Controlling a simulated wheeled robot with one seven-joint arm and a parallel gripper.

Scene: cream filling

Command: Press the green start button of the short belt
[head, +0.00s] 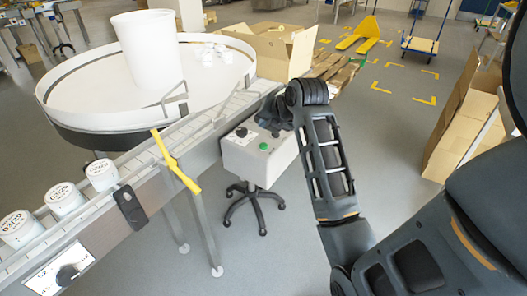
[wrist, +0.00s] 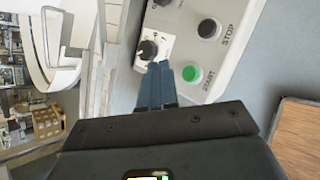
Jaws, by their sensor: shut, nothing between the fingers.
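The green start button (head: 264,146) is on the sloping top of a light grey control box (head: 243,158) beside the short belt (head: 130,190). In the wrist view the green button (wrist: 192,73) sits by the word START, with a black STOP button (wrist: 209,28) above it. My gripper (wrist: 160,66) is shut and empty. Its bluish fingertips show just left of the green button and below the black rotary knob (wrist: 147,50). A gap separates them from the button in the picture; height above the panel is hard to tell. In the head view my gripper (head: 271,112) is dark and partly hidden by my wrist.
White tubs (head: 66,199) stand on the belt at left. A round table (head: 70,118) with a white bucket (head: 152,50) is behind. Cardboard boxes (head: 270,45) stand behind my gripper and at right (head: 465,115).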

